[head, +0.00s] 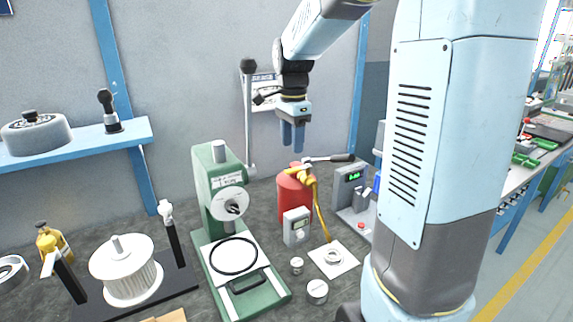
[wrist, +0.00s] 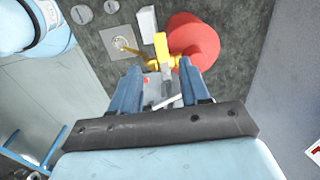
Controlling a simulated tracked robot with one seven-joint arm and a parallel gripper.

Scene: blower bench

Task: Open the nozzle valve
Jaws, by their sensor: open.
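A red cylinder (head: 292,197) stands on the bench with a yellow valve fitting (head: 300,173) at its top. A lever with a pale shaft and dark grip (head: 335,158) extends to the right from the fitting. A yellow hose (head: 321,215) runs down from it toward a white plate with a ring (head: 333,259). My gripper (head: 292,145) is open and empty, pointing down above the valve, apparently apart from it. In the wrist view, the yellow fitting (wrist: 161,48) and red cylinder (wrist: 196,38) show beyond my open fingers (wrist: 160,82). A pale bar, probably the lever, is partly hidden between the fingers.
A green press (head: 215,185) stands left of the cylinder. A grey meter (head: 296,226) is in front, and a device with a green display (head: 352,185) stands to the right. Small round containers (head: 317,291) sit near the plate. The wall is close behind.

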